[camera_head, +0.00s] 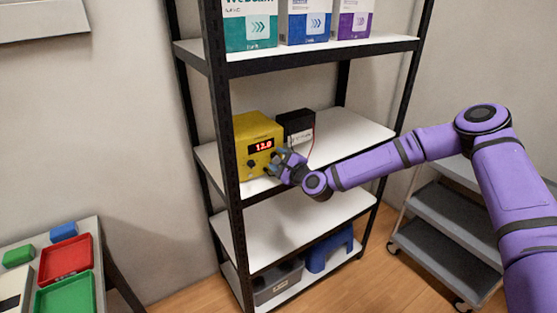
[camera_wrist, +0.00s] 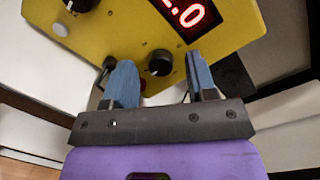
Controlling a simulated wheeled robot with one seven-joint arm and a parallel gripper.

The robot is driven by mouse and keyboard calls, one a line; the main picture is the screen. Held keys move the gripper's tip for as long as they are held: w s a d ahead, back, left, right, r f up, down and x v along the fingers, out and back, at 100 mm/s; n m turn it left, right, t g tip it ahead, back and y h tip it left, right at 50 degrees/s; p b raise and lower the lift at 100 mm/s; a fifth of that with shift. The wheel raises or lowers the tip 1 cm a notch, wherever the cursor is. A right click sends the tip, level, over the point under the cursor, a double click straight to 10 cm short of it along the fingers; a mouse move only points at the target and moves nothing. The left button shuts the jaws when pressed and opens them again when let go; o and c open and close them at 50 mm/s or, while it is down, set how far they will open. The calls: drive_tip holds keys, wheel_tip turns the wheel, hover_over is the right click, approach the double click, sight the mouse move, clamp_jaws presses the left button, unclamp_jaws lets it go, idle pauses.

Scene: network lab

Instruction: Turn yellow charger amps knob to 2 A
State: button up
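The yellow charger (camera_head: 244,133) stands on the middle shelf, its red display (camera_head: 262,146) reading 12.0. My gripper (camera_head: 277,160) is at the lower right of its front face and partly covers it. In the wrist view my gripper (camera_wrist: 157,75) is open, with one blue finger on each side of a black knob (camera_wrist: 159,62). I cannot tell whether the fingers touch this knob. Another black knob (camera_wrist: 82,4) is at the upper left, cut by the frame edge. The amps knob's labels and setting cannot be read.
A black box (camera_head: 297,124) with a red wire stands close behind the charger on the right. The shelf rack's dark post (camera_head: 227,135) rises just left of the charger. Bare shelf lies to the right.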

drive_tip(key=v, duration=1.1)
idle(0.3)
